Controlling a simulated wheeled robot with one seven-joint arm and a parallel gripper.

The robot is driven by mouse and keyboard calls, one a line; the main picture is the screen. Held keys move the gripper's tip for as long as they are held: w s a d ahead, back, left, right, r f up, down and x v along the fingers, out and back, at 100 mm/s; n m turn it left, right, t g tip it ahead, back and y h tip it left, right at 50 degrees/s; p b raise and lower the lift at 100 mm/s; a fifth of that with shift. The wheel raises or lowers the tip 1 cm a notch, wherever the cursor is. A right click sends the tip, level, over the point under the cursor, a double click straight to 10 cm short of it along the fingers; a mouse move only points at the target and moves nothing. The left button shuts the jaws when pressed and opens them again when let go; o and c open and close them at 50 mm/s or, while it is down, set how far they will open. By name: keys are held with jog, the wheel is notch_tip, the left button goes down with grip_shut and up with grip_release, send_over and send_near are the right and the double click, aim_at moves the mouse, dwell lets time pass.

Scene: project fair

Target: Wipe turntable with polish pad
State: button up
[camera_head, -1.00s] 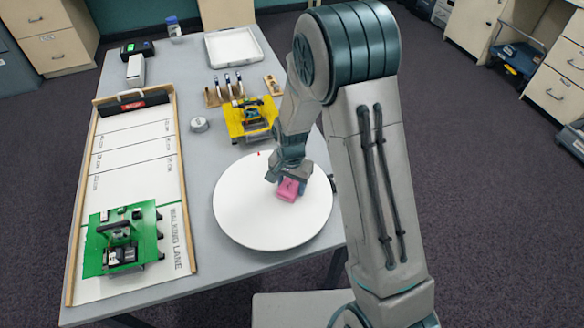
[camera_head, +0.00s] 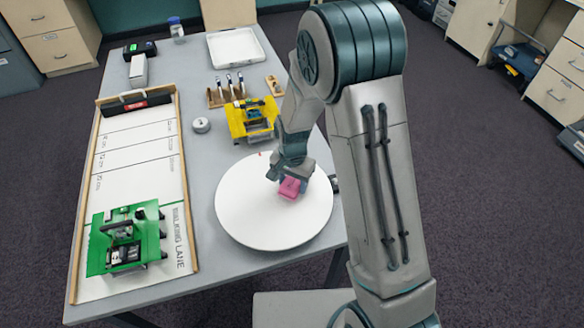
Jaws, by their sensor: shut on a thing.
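The turntable (camera_head: 250,220) is a white round disc on the right front part of the grey table. The pink polish pad (camera_head: 289,188) is at the disc's upper right part. My gripper (camera_head: 285,177) is shut on the pad from above. The pad appears to be at the disc's surface, but I cannot tell whether it touches. A small red mark (camera_head: 262,153) shows near the disc's far edge. My arm hides part of the table to the right.
A yellow machine (camera_head: 252,118) stands just behind the turntable, with a wooden tool rack (camera_head: 218,98) beyond it. A grey round tin (camera_head: 201,125) sits nearby. A walking lane board (camera_head: 140,190) with a green machine (camera_head: 125,238) fills the left side. A white tray (camera_head: 235,46) is at the back.

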aim_at(292, 180)
jog(key=shift+w+r+p, duration=0.15)
jog(key=shift+r+p, duration=1.65)
jog(key=shift+r, duration=1.5)
